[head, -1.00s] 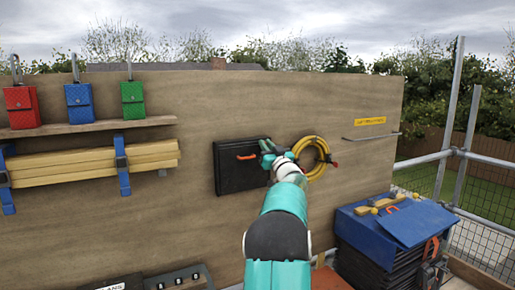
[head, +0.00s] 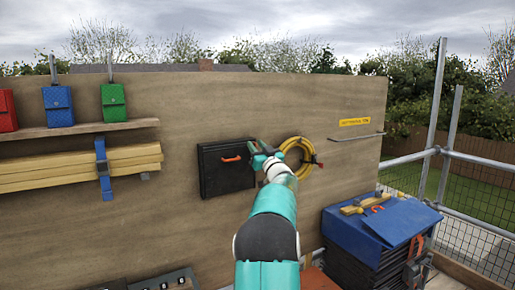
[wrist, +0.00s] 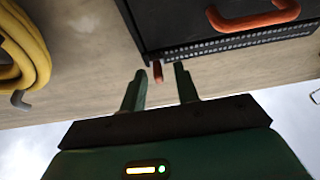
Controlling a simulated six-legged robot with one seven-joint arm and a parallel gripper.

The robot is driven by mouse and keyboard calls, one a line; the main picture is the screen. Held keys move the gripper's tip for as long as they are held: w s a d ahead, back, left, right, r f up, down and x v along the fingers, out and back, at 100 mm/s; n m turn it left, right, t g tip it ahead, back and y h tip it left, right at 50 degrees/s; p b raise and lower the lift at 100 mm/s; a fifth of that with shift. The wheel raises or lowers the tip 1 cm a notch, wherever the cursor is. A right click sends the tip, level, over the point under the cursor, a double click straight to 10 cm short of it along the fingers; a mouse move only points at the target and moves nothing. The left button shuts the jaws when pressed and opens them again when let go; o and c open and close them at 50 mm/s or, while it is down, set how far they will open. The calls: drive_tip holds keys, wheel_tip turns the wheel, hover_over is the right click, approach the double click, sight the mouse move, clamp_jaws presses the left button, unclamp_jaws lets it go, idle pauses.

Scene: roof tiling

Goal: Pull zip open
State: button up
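A black case (head: 225,172) with an orange handle (head: 231,158) hangs on the upright wooden board. In the wrist view its toothed zip (wrist: 240,44) runs along the edge beside the handle. A small orange zip pull (wrist: 157,71) sticks out at the zip's end, by the case's corner. My gripper (wrist: 161,67) is open, with its two dark green fingers on either side of the pull and visible space between. In the head view my gripper (head: 260,151) is at the case's upper right corner and hides that corner; the pull cannot be made out there.
A coiled yellow hose (head: 302,154) hangs just right of the gripper, close to my wrist. A metal rail (head: 357,137) is farther right. Timber and a shelf (head: 80,130) of coloured pouches are at left. A blue-covered stack (head: 350,231) stands lower right. Bare board lies below the case.

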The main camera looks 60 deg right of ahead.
drive_tip(key=shift+s, duration=0.1)
drive_tip(key=v, duration=1.3)
drive_tip(key=shift+s+f, duration=0.2)
drive_tip(key=shift+s, duration=0.05)
drive_tip(key=shift+a, duration=0.15)
